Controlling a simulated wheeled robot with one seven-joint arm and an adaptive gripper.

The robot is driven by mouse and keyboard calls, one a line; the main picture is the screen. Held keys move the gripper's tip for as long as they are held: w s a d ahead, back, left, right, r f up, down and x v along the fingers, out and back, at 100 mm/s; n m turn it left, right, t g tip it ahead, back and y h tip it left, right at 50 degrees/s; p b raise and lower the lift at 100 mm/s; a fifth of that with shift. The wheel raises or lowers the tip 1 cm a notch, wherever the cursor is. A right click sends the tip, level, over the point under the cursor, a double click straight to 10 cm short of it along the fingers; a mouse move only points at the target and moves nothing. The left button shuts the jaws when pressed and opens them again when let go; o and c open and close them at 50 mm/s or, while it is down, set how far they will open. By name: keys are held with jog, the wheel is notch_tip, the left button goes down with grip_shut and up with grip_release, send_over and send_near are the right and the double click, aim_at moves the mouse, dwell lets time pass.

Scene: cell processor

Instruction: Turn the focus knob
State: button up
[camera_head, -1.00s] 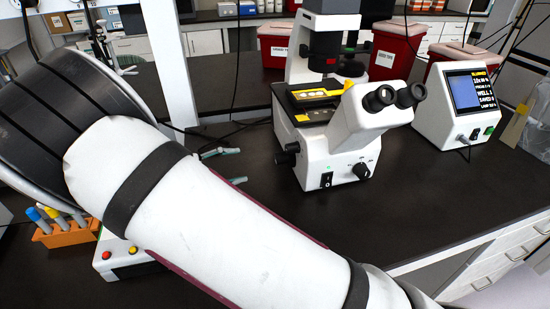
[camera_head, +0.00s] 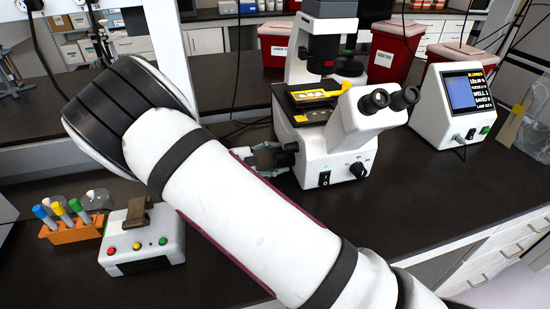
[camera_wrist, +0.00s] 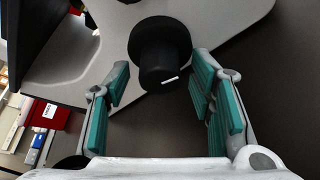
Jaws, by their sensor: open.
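The focus knob (camera_head: 287,157) is a black stepped cylinder on the left side of the white microscope (camera_head: 335,150). In the wrist view the knob (camera_wrist: 160,55) carries a short white mark and appears between the tips of my two teal-padded fingers. My gripper (camera_wrist: 162,72) is open, with a visible gap on each side of the knob. In the head view my gripper (camera_head: 268,154) is at the microscope's left side, close to the knob, its rear hidden behind my arm. Another black knob (camera_head: 358,169) is on the microscope's front face.
A white display unit (camera_head: 440,125) stands right of the microscope. Red bins (camera_head: 395,50) stand behind. At the left are an orange tube rack (camera_head: 75,232) and a small box with coloured buttons (camera_head: 160,240). The dark bench top (camera_head: 420,200) in front of the microscope is clear.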

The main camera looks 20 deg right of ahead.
jog(key=c, duration=1.2)
jog(key=shift+o, duration=0.2)
jog(key=shift+n, duration=0.3)
jog(key=shift+n+g+y+b, duration=0.3)
jog(key=shift+n+g+b, duration=0.5)
jog(key=shift+n+g, duration=0.15)
jog(key=n+g+b, duration=0.2)
jog(key=n, duration=0.1)
jog(key=shift+w+f, duration=0.1)
jog(key=shift+n+g+b, duration=0.85)
jog(key=shift+n+b, duration=0.2)
jog(key=shift+n, duration=0.2)
jog(key=shift+n+g+b, duration=0.9)
jog(key=shift+n, duration=0.5)
